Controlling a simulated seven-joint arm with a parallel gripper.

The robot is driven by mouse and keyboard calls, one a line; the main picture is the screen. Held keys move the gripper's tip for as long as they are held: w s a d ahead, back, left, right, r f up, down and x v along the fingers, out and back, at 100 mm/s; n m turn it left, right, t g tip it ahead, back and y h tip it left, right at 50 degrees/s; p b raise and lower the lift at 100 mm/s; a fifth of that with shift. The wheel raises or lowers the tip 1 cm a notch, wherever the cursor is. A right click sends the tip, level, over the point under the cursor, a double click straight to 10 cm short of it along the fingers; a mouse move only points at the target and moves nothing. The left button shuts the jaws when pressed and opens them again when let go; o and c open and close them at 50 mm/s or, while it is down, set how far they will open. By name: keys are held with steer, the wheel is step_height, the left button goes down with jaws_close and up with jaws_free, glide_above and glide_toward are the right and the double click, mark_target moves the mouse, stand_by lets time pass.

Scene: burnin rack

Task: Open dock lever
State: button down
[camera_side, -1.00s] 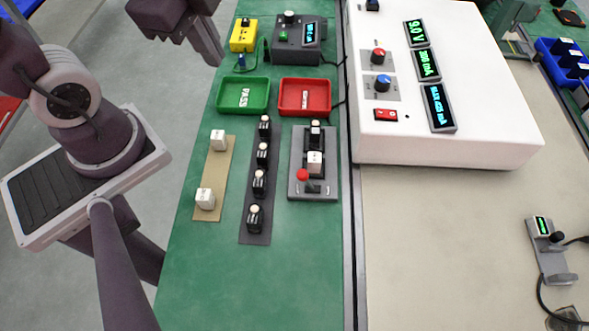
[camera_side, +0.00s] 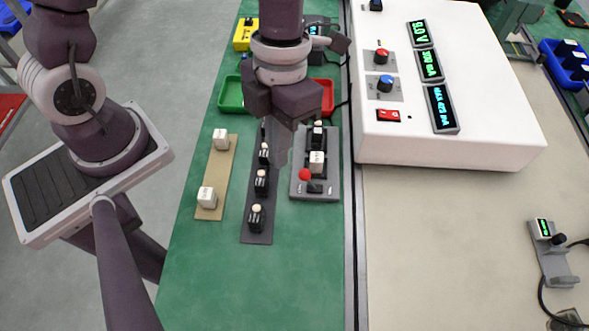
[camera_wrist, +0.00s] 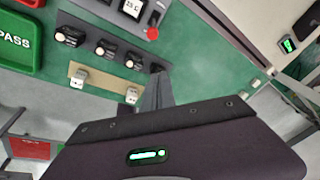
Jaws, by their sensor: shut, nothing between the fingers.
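The dock (camera_side: 328,187) is a grey plate on the green bench, right of the dark strip. Its lever ends in a red knob (camera_side: 305,175) at the dock's near left. The knob also shows near the top of the wrist view (camera_wrist: 152,33). A white-topped block (camera_side: 317,160) sits in the dock behind the lever. My gripper (camera_side: 281,160) is shut and empty. It points down over the dark strip, left of the red knob and apart from it in the side view. Its fingers (camera_wrist: 159,78) show below the knob in the wrist view. Their height above the bench is unclear.
Several black blocks stand on the dark strip (camera_side: 257,237) beside the dock. A tan strip (camera_side: 222,178) with two white blocks lies further left. The green tray (camera_side: 231,107) and red tray (camera_side: 328,110) are behind. A white power unit (camera_side: 440,150) stands right. The near bench is clear.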

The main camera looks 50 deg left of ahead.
mark_target(310, 181)
steer(key=x, duration=0.9)
steer(key=shift+s, duration=0.1)
steer(key=w, duration=0.2)
steer(key=shift+w, duration=0.35)
steer(key=shift+w+r, duration=0.15)
steer(key=shift+w, duration=0.55)
steer(key=shift+w+d, duration=0.1)
steer(key=shift+w+d+r+g+y, duration=0.35)
steer(key=shift+w+d+g+y, duration=0.35)
steer(key=shift+g+y, duration=0.3)
steer(key=shift+w+d+r, duration=0.15)
steer(key=shift+w+d, duration=0.45)
steer(key=shift+s+a, duration=0.15)
steer(key=shift+s+a+f, duration=0.35)
steer(key=shift+s+a, duration=0.05)
steer(key=shift+s, duration=0.05)
